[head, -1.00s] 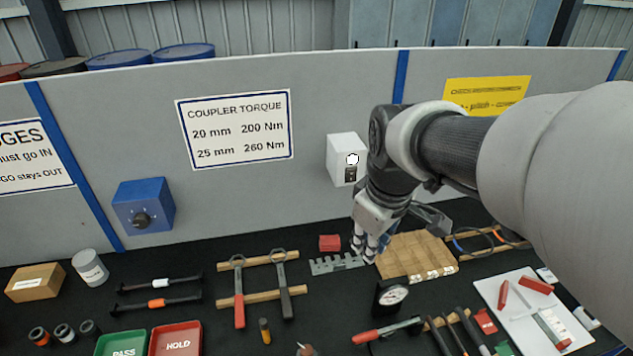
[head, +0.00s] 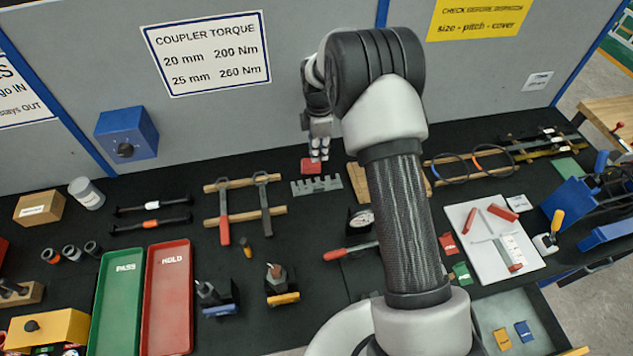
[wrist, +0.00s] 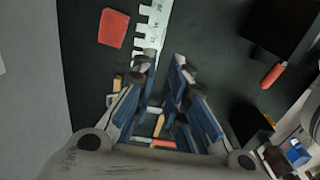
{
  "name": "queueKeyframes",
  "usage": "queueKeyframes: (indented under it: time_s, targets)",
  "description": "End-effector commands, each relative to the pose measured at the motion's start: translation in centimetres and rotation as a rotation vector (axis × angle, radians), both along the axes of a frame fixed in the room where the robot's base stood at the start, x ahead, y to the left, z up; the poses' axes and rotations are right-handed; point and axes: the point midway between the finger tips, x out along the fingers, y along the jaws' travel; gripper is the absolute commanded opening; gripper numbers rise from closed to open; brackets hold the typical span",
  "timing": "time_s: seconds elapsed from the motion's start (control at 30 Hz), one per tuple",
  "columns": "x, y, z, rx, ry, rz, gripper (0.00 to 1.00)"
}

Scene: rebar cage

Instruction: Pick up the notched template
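The notched template (head: 316,187) is a grey comb-like strip lying on the black bench top, its notches facing the wall in the head view. In the wrist view the template (wrist: 152,28) runs up from the fingertips to the top edge, with dark marks on its face. My gripper (head: 319,156) points down above the bench, by the red block just behind the template. In the wrist view my gripper (wrist: 163,60) is open and empty, its fingers apart, with the template's near end beside the left fingertip. Whether they touch cannot be told.
A red block (head: 312,167) lies close behind the template. A wooden block (head: 358,184) is just to its right, partly behind my arm. Two tools on wooden rails (head: 245,211) lie to the left. A dial gauge (head: 361,219) stands in front. The wall panel rises behind.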

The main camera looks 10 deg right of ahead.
Motion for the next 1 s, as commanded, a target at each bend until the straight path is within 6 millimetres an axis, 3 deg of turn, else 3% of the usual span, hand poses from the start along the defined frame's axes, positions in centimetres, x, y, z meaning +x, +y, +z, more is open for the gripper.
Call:
queueKeyframes:
  time_s: [0.43, 0.77, 1.0]
  targets:
    - [-0.2, 0.0, -9.3, 0.0, 0.005, -0.002, 0.13]
    - [-0.2, 0.1, -12.2, 0.0, 0.002, -0.002, 0.13]
    - [-0.5, 0.4, -15.7, 0.0, 0.002, -0.003, 0.13]
